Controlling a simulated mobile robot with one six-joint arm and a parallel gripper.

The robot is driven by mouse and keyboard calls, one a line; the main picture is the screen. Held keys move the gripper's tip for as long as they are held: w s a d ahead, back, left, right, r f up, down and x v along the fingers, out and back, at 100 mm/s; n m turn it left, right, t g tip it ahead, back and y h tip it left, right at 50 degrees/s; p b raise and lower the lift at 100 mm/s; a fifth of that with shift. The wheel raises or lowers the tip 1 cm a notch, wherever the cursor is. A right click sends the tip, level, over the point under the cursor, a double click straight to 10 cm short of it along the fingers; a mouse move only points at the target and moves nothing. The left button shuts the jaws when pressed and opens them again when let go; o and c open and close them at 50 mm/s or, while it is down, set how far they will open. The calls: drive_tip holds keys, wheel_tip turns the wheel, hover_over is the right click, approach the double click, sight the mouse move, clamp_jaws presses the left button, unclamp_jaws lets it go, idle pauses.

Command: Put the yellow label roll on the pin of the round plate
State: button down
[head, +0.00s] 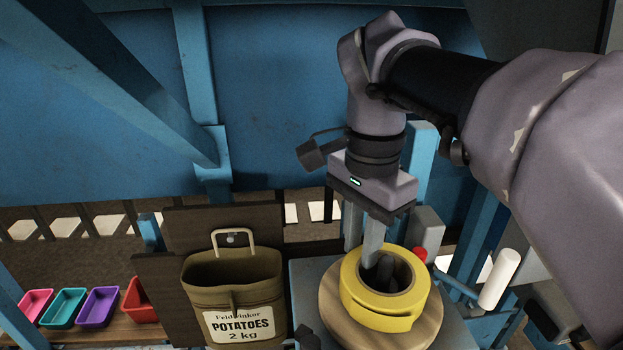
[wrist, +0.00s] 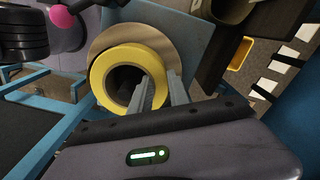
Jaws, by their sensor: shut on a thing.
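The yellow label roll (head: 416,300) lies over the round wooden plate (head: 332,318) in the head view, covering much of it. In the wrist view the roll (wrist: 104,76) also overlaps the plate (wrist: 130,34), a little off its middle. My gripper (head: 367,256) points down at the roll's far side. In the wrist view my gripper (wrist: 158,84) has one finger in the roll's hole and one outside, shut on the ring wall. Dark grey shapes show inside the hole; I cannot tell which is the pin. Whether the roll touches the plate is unclear.
An open olive potato sack (head: 234,296) stands left of the plate. Several small coloured trays (head: 66,306) sit further left. A red knob (head: 419,254) and a white cylinder (head: 499,278) are close on the right. Blue frame posts (head: 196,90) stand behind.

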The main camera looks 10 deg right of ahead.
drive_tip(key=shift+s+a, duration=0.1)
drive_tip(key=shift+a, duration=0.05)
drive_tip(key=c, duration=1.5)
unclamp_jaws()
drive_tip(key=shift+f, duration=0.1)
drive_tip(key=shift+c, duration=0.2)
wheel_tip(320, 180, up, 8)
drive_tip(key=p, duration=0.4)
drive_tip(key=shift+f, duration=0.1)
